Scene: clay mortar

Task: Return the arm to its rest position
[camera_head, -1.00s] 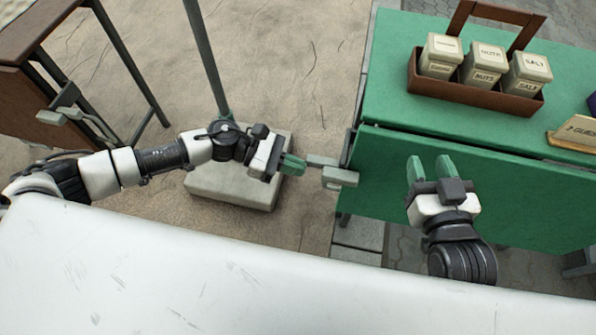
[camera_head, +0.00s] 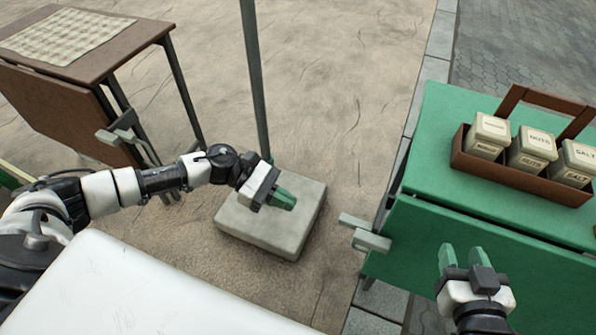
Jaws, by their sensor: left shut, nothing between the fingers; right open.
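My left arm comes in from the left edge and stretches to the right. Its gripper (camera_head: 284,201) has green fingertips, is shut and empty, and shows in front of the pale stone block on the ground. My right gripper (camera_head: 461,256) is at the lower right, with its two green fingers apart and nothing between them. It shows in front of the green table's front side. Most of the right arm is outside the picture.
A green table (camera_head: 450,140) at right bears a brown caddy (camera_head: 520,176) of labelled jars. A grey latch (camera_head: 365,235) juts from its left side. A pole rises from the stone block (camera_head: 262,225). A brown folding table (camera_head: 140,38) with a checked cloth (camera_head: 62,36) stands upper left.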

